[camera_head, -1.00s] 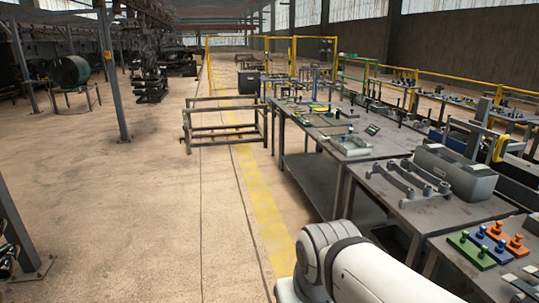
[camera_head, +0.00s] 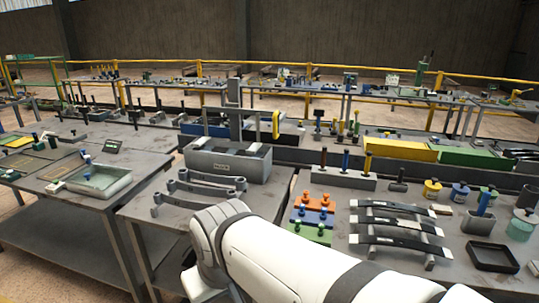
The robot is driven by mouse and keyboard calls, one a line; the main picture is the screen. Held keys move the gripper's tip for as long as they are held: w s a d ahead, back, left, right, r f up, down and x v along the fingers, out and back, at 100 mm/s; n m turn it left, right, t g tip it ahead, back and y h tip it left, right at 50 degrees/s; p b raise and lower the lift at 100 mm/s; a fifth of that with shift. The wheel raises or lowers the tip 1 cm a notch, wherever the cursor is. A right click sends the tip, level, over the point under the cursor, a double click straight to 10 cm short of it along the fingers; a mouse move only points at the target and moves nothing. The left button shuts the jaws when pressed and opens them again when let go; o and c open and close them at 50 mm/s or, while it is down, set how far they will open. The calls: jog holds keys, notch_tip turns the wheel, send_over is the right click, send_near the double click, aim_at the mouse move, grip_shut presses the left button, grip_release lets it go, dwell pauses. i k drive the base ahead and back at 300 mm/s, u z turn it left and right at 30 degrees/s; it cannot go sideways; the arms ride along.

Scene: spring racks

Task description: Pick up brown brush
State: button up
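I cannot make out a brown brush for certain in the head view; many of the tools on the benches are too small to tell. My white arm reaches across the lower middle of the picture, in front of the near benches. My gripper is not in view, so its state and what it holds do not show.
A grey bench holds a grey box (camera_head: 228,164) and curved metal bars (camera_head: 200,187). Right of it are orange, blue and green blocks, a rack of leaf springs (camera_head: 397,230), a black tray (camera_head: 491,257) and jars. A grey tray (camera_head: 97,182) sits on the left bench.

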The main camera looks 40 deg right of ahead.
aim_at(322, 168)
jog(key=z, duration=0.85)
jog(key=i, duration=1.2)
jog(key=z, duration=0.75)
jog(key=k, duration=0.65)
jog(key=z, duration=0.2)
jog(key=i, duration=0.75)
jog(key=u, duration=0.1)
